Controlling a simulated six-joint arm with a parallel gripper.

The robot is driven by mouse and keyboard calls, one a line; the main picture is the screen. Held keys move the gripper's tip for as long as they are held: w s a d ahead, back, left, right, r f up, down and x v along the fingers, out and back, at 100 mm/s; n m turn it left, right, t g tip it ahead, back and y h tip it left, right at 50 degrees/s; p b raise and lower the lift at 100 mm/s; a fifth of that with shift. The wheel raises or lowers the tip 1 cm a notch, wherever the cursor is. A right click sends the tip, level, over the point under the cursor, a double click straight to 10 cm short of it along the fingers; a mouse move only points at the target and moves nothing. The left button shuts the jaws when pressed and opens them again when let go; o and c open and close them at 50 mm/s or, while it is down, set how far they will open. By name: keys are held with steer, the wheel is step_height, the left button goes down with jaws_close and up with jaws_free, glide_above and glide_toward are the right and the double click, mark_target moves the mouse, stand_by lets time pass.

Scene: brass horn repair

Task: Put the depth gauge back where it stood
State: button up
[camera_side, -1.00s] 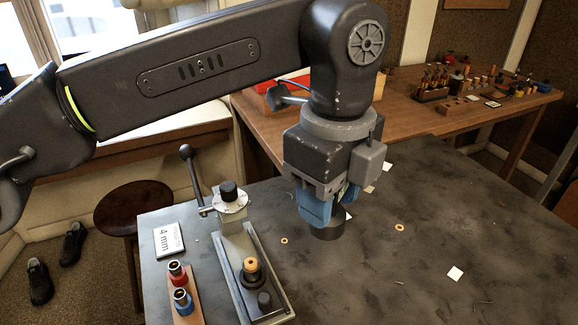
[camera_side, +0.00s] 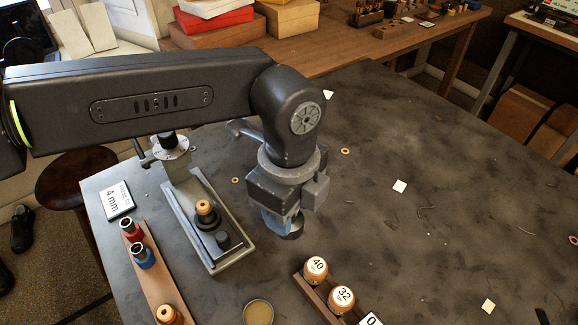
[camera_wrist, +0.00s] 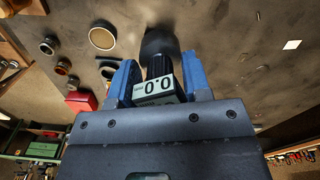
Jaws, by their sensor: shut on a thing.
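My gripper (camera_side: 282,218) is over the dark bench, right of the grey press fixture. Its blue fingers (camera_wrist: 158,78) are shut on the depth gauge, one on each side of it. The depth gauge (camera_wrist: 155,92) is black with a pale display reading 0.0, and its dark round base points away from the wrist camera. The gauge looks roughly upright. I cannot tell whether its base touches the bench.
The press fixture (camera_side: 228,250) stands left, with a wooden rack (camera_side: 160,285) beside it. Jars marked 40 (camera_side: 316,268) and 32 (camera_side: 341,298) sit in front, near a round dish (camera_side: 258,313). A 4 mm card (camera_side: 116,200) lies far left. The bench to the right is mostly clear.

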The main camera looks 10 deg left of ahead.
steer(key=shift+f, duration=1.9)
steer(key=shift+f, duration=2.85)
steer(key=shift+f, duration=0.1)
steer(key=o, duration=1.5)
steer(key=shift+o, duration=0.2)
steer(key=shift+r, duration=3.45)
steer(key=shift+r, duration=0.1)
